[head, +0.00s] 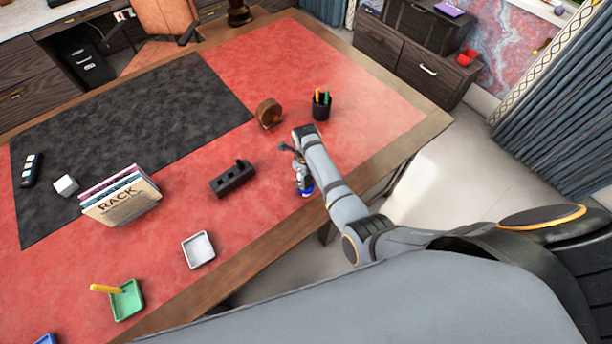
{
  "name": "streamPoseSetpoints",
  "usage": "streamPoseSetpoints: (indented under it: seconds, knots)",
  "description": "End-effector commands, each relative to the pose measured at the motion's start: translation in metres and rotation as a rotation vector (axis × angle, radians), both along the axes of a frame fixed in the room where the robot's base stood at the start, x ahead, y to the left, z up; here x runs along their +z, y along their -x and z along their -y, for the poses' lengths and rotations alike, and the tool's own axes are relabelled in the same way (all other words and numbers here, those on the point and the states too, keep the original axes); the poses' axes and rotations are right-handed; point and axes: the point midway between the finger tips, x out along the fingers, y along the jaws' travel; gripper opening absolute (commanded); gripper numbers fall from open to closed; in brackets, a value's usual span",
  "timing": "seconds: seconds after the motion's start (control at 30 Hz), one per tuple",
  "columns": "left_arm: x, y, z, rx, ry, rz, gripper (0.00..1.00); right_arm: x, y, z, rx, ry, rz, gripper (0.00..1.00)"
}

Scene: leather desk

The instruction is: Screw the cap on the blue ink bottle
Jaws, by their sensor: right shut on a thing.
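The blue ink bottle (307,189) stands near the front right edge of the red desk top, small and partly covered by my right arm. My right gripper (301,172) points down directly over the bottle and is shut on what seems to be the cap. The cap is hidden between the fingers, and I cannot tell whether it touches the bottle's neck. My left gripper is out of view.
A dark slotted block (232,179) lies left of the bottle. A round brown object (269,113) and a black pen cup (321,106) stand behind it. A white tray (198,250), green tray (127,300) and book rack (121,199) are further left. Red desk surface between them is clear.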

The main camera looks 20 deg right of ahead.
Motion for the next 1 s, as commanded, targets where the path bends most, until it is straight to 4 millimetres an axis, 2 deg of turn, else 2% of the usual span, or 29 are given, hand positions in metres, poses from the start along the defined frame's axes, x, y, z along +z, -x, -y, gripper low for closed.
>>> streamPoseSetpoints:
  seconds: [0.1, 0.37, 0.6, 0.83, 0.87, 1.0]
  knots:
    - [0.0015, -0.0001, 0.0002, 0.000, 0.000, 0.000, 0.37, -0.0016, 0.0019, -0.0002, -0.057, -0.001, -0.006, 0.15]
    - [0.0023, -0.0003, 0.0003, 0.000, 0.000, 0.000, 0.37, -0.0016, 0.0022, -0.0002, -0.080, 0.000, -0.006, 0.15]
    - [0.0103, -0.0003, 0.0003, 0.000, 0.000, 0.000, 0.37, -0.0011, 0.0024, -0.0004, -0.379, 0.000, -0.007, 0.15]
    - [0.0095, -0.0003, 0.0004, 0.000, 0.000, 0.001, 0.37, -0.0024, 0.0025, -0.0005, -0.408, 0.000, -0.007, 0.15]
    - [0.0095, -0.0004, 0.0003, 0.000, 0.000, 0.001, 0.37, -0.0024, 0.0026, -0.0005, -0.407, 0.000, -0.007, 0.47]
    - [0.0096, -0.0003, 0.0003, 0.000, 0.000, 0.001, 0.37, -0.0019, 0.0020, -0.0004, -0.406, -0.001, -0.005, 0.66]
